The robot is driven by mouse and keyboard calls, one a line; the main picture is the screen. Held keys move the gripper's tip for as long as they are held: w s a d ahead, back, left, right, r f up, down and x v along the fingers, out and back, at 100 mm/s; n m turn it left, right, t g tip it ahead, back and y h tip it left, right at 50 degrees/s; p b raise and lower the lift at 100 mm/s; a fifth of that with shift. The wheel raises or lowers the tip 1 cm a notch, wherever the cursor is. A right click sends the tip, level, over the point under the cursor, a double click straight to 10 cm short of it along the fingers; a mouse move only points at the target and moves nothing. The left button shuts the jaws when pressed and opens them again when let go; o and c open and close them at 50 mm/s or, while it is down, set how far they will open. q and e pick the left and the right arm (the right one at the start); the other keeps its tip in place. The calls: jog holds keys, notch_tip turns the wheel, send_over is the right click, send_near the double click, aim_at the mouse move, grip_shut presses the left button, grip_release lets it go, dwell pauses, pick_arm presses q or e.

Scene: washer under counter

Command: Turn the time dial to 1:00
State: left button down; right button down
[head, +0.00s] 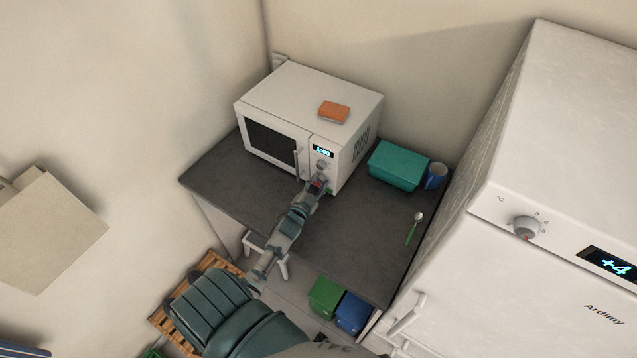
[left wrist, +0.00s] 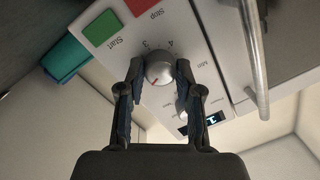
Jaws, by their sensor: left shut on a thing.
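The white microwave (head: 285,98) stands on a dark counter, its lit display (head: 323,152) seeming to read 1:00, though the digits are small. My left gripper (head: 319,183) is at its control panel. In the left wrist view, my left gripper (left wrist: 160,72) has its fingers on either side of a round silver dial (left wrist: 159,71) with a red mark and the numbers 3 and 4 beside it. It is shut on this dial. Another knob (left wrist: 182,106) sits closer to the display (left wrist: 213,119). A red Stop button (left wrist: 146,17) and a green Start button (left wrist: 101,28) lie beyond the dial.
The microwave's door handle (left wrist: 253,55) is beside the panel. An orange block (head: 334,111) lies on top of the microwave. A teal box (head: 398,164), a blue mug (head: 436,176) and a green-handled spoon (head: 412,232) are on the counter. A white fridge (head: 560,140) stands at the right.

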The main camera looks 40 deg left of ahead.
pick_arm(q)
jog(key=shift+s+f, duration=0.15)
jog(key=shift+f, duration=0.35)
jog(key=c, duration=0.8)
grip_release()
jog(key=shift+o, duration=0.2)
jog(key=shift+r, duration=0.15)
jog(key=shift+a, duration=0.1)
jog(key=v, duration=1.2)
